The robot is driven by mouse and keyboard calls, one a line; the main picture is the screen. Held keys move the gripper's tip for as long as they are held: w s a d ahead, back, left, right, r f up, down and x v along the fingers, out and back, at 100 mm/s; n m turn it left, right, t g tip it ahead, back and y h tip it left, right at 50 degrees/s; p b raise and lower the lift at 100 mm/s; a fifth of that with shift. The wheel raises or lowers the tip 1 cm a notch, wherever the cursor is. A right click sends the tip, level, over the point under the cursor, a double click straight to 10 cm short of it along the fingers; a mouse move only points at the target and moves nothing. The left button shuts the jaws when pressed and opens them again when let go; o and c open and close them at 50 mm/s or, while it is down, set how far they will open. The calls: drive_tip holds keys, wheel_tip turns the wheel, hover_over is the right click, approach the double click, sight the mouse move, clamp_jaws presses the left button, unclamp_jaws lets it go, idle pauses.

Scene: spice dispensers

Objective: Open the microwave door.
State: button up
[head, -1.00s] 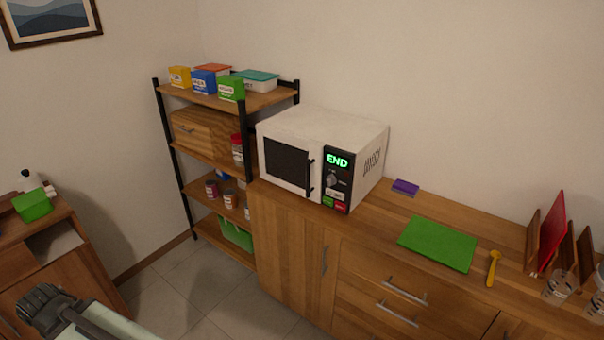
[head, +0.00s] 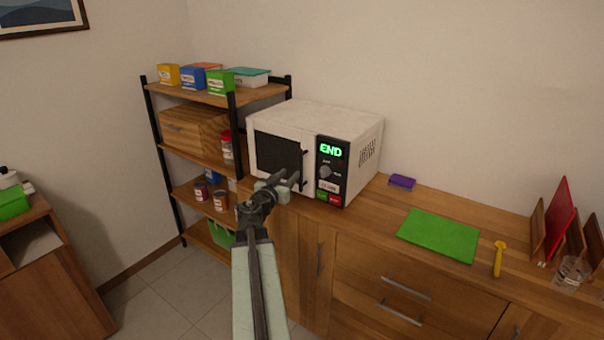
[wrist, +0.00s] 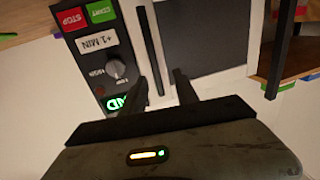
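The white microwave (head: 345,120) stands on the wooden counter with its door (head: 277,154) closed. Its dark upright handle (head: 304,166) is at the door's right edge, beside the control panel, whose display reads END. My gripper (head: 293,178) is in front of the lower part of the door, close to the handle. In the wrist view, which shows the microwave upside down, my gripper (wrist: 160,77) is open. The handle (wrist: 151,48) lines up with the gap between the two fingers. I cannot tell whether a finger touches it.
A shelf rack (head: 237,150) with boxes and jars stands left of the microwave. On the counter to the right are a purple block (head: 402,181), a green mat (head: 438,236) and a yellow spoon (head: 498,259). A brown cabinet (head: 50,275) stands at far left.

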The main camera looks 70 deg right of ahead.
sight(300, 165)
drive_tip(key=d, duration=0.2)
drive_tip(key=s+d, duration=0.1)
drive_tip(key=d, duration=0.5)
drive_tip(key=shift+s+d+r, duration=0.15)
drive_tip(key=shift+s+d, duration=0.05)
drive_tip(key=shift+d, duration=0.05)
drive_tip(key=shift+c, duration=0.4)
clamp_jaws()
idle(0.8)
